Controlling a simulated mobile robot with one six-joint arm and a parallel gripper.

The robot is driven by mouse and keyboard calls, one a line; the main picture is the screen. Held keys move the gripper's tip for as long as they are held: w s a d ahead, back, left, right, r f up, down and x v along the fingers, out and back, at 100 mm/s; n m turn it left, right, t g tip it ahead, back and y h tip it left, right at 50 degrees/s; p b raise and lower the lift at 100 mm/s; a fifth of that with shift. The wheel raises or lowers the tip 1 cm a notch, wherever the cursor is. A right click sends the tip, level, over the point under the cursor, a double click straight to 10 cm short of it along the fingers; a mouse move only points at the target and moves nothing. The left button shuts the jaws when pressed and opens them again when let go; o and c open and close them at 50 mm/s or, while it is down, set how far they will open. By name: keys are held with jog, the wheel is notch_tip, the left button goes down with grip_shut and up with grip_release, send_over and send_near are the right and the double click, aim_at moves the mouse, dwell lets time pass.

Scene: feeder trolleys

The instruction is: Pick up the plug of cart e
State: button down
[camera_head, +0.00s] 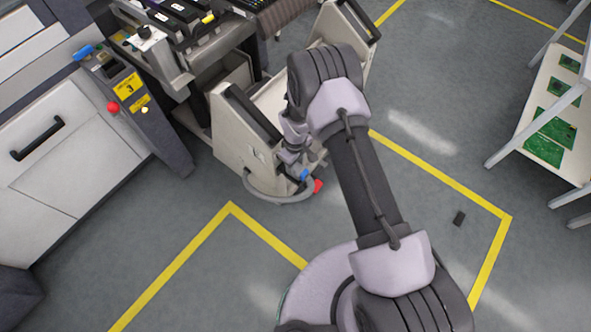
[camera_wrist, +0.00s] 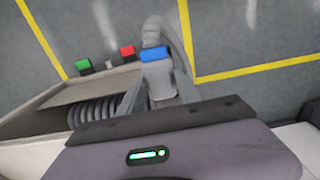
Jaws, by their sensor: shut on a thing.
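The plug (camera_wrist: 160,82) is a grey body with a blue band, seen at the upper middle of the wrist view. My gripper (camera_wrist: 157,72) has its two fingers on either side of the plug and is shut on it. A grey cable rises from the plug and bends over to the right. In the head view my gripper (camera_head: 294,155) is low at the cart's near end, and the plug's blue band (camera_head: 304,174) shows just below it. The cart (camera_head: 236,140) is cream with dark handles; I see no letter on it. My arm hides part of it.
A green block (camera_wrist: 83,66) and a red block (camera_wrist: 127,52) sit at the cart's edge close to the plug. A machine (camera_head: 75,140) stands at left, and a rack with green boards (camera_head: 540,95) at right. A small dark object (camera_head: 459,218) lies on open floor.

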aim_at(296, 166)
dwell(0.3)
notch_tip(296, 166, up, 4)
jog(key=shift+r+p, duration=0.1)
jog(key=shift+p, duration=1)
jog(key=s+r+p, duration=0.4)
jog(key=s+p, duration=0.1)
jog(key=s, duration=1.1)
jog(key=shift+d, duration=0.25)
jog(key=shift+f, duration=0.1)
